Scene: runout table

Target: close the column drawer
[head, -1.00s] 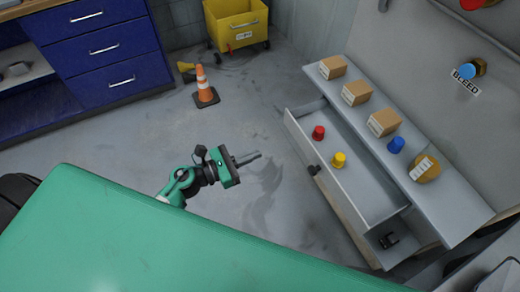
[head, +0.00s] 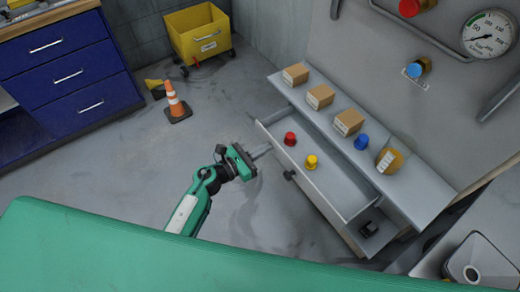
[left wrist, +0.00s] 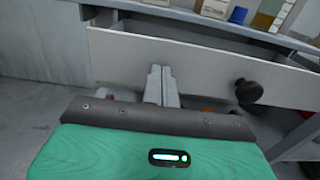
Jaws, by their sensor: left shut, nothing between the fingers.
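The column drawer (head: 328,180) stands open under the grey shelf, pulled out toward the left. A red cup-like piece (head: 290,139) and a yellow one (head: 312,162) are in it. Its front has a dark round knob (head: 290,175). My left gripper (head: 262,151) is shut and empty, its fingers pointing at the drawer front. In the left wrist view the shut fingers (left wrist: 161,86) are in front of the pale drawer front (left wrist: 205,72), left of the black knob (left wrist: 248,92). I cannot tell whether they touch it. My right gripper is not in view.
The shelf (head: 425,198) above the drawer holds several boxes, a blue cup-like piece (head: 361,142) and an amber roll (head: 389,160). An orange cone (head: 176,104) and a yellow bin (head: 200,32) stand on the floor behind. Floor left of the drawer is clear.

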